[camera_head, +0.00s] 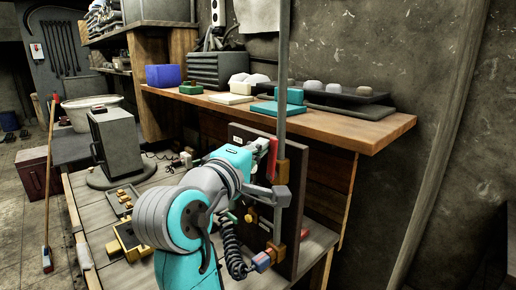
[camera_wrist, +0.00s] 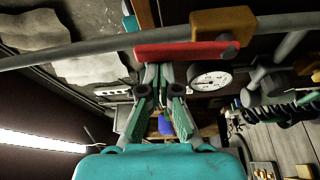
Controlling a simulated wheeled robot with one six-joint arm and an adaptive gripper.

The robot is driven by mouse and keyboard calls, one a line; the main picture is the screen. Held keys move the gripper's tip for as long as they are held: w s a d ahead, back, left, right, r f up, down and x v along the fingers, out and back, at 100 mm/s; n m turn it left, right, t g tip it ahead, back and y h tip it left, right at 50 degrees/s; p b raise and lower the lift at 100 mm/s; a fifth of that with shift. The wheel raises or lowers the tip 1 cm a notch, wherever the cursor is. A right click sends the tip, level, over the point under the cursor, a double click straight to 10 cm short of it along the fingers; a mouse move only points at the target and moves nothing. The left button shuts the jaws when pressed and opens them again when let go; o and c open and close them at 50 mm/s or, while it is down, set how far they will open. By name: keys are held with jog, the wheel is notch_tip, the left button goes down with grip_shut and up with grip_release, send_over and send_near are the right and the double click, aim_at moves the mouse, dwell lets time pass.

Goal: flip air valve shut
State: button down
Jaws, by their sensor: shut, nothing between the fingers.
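The air valve has a red lever (camera_wrist: 187,49) and a brass body (camera_wrist: 222,22) on a grey pipe (camera_wrist: 80,50). In the head view, the red lever (camera_head: 272,157) stands upright beside the pipe (camera_head: 283,90), above the brass body (camera_head: 281,171). The lever lies roughly along the pipe. My gripper (camera_wrist: 160,68) is shut and empty, its fingertips close together right at the lever's edge, toward the end away from the brass body. I cannot tell whether they touch it.
A round gauge (camera_wrist: 210,80) sits near the valve, on the dark panel side. A coiled hose (camera_head: 232,252) and a lower brass fitting (camera_head: 276,252) are below. A wooden shelf (camera_head: 370,132) with molds and blocks stands behind. A workbench with a grey machine (camera_head: 117,143) is to the left.

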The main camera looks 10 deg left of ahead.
aim_at(277, 148)
jog(key=m, duration=0.2)
jog(key=s+d+m+t+h, duration=0.1)
jog(key=m, duration=0.1)
jog(key=s+d+m, duration=0.1)
jog(key=m, duration=0.1)
jog(key=shift+d+f+h, duration=0.2)
jog(key=shift+d+h, duration=0.05)
jog(key=shift+h, duration=0.05)
jog(key=m, duration=0.2)
jog(key=s+d+f+m+h, duration=0.1)
jog(key=m, duration=0.1)
jog(key=shift+d+h, duration=0.2)
jog(key=shift+h, duration=0.1)
jog(key=shift+s+d+f+m+h, duration=0.3)
jog(key=shift+f+m+h, duration=0.25)
jog(key=shift+m, duration=0.65)
jog(key=shift+s+d+f+m+h, duration=0.25)
jog(key=shift+f+m+h, duration=0.3)
jog(key=shift+m, duration=0.65)
jog(key=shift+s+d+f+m+h, duration=0.2)
jog(key=shift+d+f+m+h, duration=0.3)
jog(key=shift+m, duration=0.7)
jog(key=shift+a+f, duration=0.15)
jog(key=shift+f, duration=0.25)
jog(key=shift+r, duration=0.1)
